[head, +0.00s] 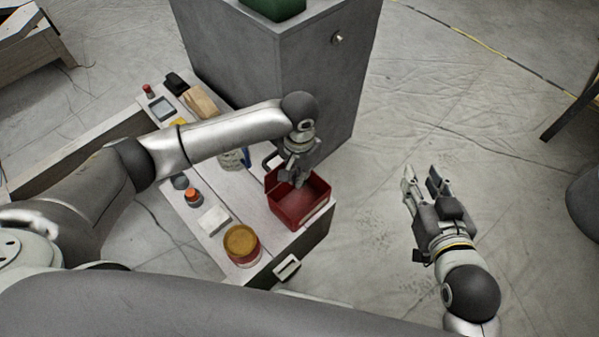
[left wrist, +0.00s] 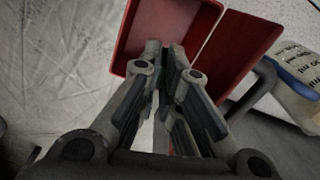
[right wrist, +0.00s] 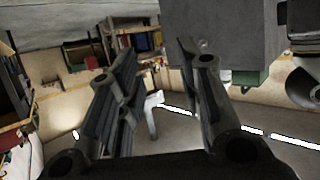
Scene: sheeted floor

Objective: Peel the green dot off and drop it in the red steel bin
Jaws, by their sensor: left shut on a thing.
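The red steel bin (head: 312,212) stands open near the right front corner of the low white table. My left gripper (head: 298,184) reaches down over its back part, and the red walls also fill the top of the left wrist view (left wrist: 240,48). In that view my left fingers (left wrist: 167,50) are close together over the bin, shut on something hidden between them. No green dot shows in any view, so I cannot see what it looks like. My right gripper (head: 422,180) is open and empty above the floor, to the right of the table.
A yellow-topped round tin (head: 241,244), a white block (head: 214,220) and an orange-capped jar (head: 193,197) stand left of the bin. A white labelled container (head: 233,160) is behind it. A tall grey cabinet (head: 300,75) rises behind the table.

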